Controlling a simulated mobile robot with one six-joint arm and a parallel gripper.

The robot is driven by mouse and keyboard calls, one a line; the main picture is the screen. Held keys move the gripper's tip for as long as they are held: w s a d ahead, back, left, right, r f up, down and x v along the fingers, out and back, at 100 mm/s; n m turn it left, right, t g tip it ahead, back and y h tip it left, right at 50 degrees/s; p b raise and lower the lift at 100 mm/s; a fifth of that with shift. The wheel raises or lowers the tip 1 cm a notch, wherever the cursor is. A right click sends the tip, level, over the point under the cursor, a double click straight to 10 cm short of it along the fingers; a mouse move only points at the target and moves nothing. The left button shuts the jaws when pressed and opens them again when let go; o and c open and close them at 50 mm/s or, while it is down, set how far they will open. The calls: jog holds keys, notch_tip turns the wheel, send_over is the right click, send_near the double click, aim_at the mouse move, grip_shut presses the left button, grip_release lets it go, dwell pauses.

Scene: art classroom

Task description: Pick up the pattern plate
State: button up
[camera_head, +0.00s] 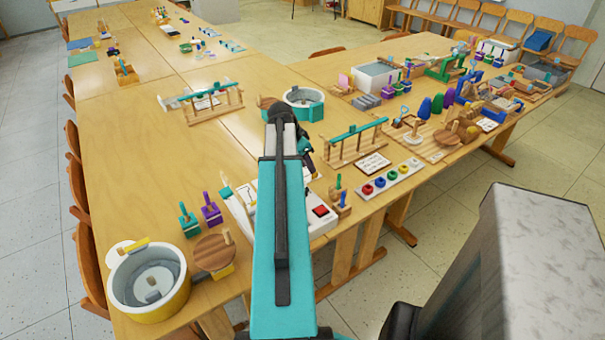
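I cannot tell for sure which thing is the pattern plate. A pale flat strip with a row of coloured round pieces (391,179) lies near the table's front edge, right of my arm. A small white card with dark marks (373,163) lies just behind it. My teal arm reaches forward over the table and covers part of a white device with a red switch (320,212). Dark parts at the far end of my arm (304,147) show beside the teal link. My gripper's fingers are hidden or too small to make out, so its opening and contents are unclear.
The wooden table (130,160) has much bare surface on the left. A teal-railed rack (357,144) and crowded tools stand right. A grey speckled block (530,270) fills the lower right.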

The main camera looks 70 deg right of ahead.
jog(key=shift+d+f, duration=0.1)
jog(key=shift+f, duration=0.1)
dwell(0.3)
jog(key=shift+p+x, duration=0.7)
jog(key=shift+x, duration=1.75)
jog(key=shift+s, duration=0.15)
jog(key=shift+c, duration=0.4)
grip_shut()
